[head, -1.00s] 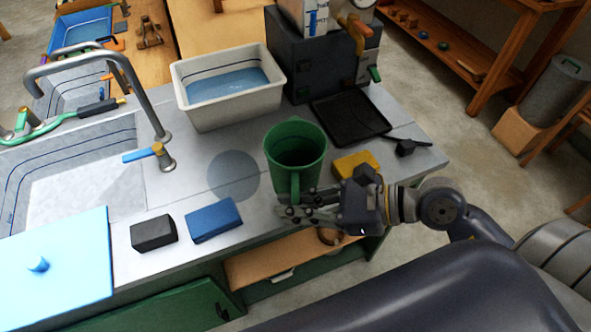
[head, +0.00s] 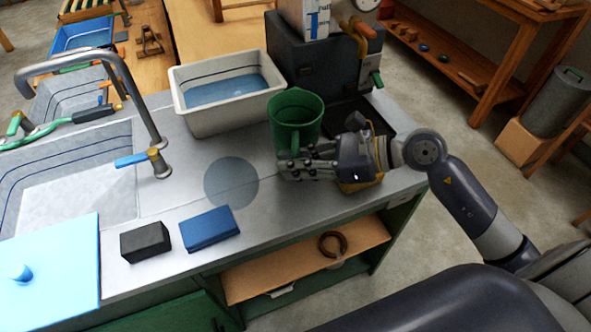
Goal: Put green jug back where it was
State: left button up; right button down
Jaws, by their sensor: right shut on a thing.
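I cannot tell whether the jug's base touches the worktop. A round grey-blue disc mark (head: 231,183) lies flat on the worktop, left of and nearer than the jug. My left gripper is out of view.
A white basin with water (head: 183,103) stands behind left. A black tray (head: 372,118) and a dark machine (head: 290,62) are behind right. A yellow block (head: 372,183) is partly under my gripper. Blue (head: 209,229) and black (head: 145,242) blocks lie near the front edge.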

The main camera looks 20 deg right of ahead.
notch_tip(320, 180, down, 3)
jog(key=shift+r, duration=0.1)
jog(key=shift+f, duration=0.25)
jog(key=c, duration=1.7)
grip_release()
jog(key=shift+r, duration=0.1)
jog(key=shift+o, duration=0.2)
jog(key=shift+r, duration=0.1)
jog(key=b+v, duration=0.2)
jog(key=v, duration=1)
jog(key=shift+b, duration=0.4)
